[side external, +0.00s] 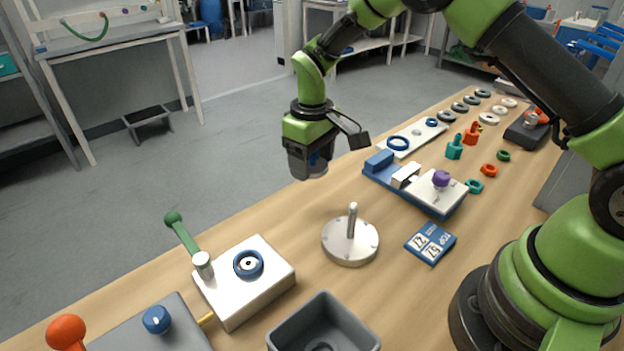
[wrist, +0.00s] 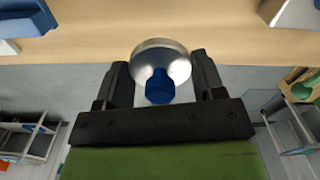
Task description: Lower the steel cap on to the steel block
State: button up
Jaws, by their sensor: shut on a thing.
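The steel cap (wrist: 160,54) is a round silvery disc with a blue knob (wrist: 159,87), in the wrist view. My gripper (wrist: 160,72) is shut on it, one finger on each side. In the side external view my gripper (side external: 312,166) hangs in the air beyond the table's far edge; the cap is dark and mostly hidden between the fingers there. The steel block (side external: 240,292) lies on the near left of the table. A blue ring (side external: 248,264) surrounds a dark opening on its top, and a green-handled lever (side external: 186,236) stands at its left corner. My gripper is well above and right of the block.
A round steel base with an upright post (side external: 351,245) stands right of the block. A grey open bin (side external: 324,325) is in front. A blue fixture (side external: 415,190), a blue card (side external: 430,243) and several coloured fittings lie farther right. A grey box with an orange-knobbed lever is near left.

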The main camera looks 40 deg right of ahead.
jog(key=shift+r, duration=2.6)
jog(key=s+a+f, duration=0.2)
jog(key=s+a, duration=0.1)
jog(key=a, duration=0.8)
send_over(248, 263)
jog(key=shift+d+f, duration=0.15)
jog(key=shift+f, duration=0.7)
jog(key=shift+s+a+f, duration=0.1)
jog(key=shift+a+f, duration=0.1)
jog(key=shift+f, duration=2.25)
jog(key=o, duration=1.1)
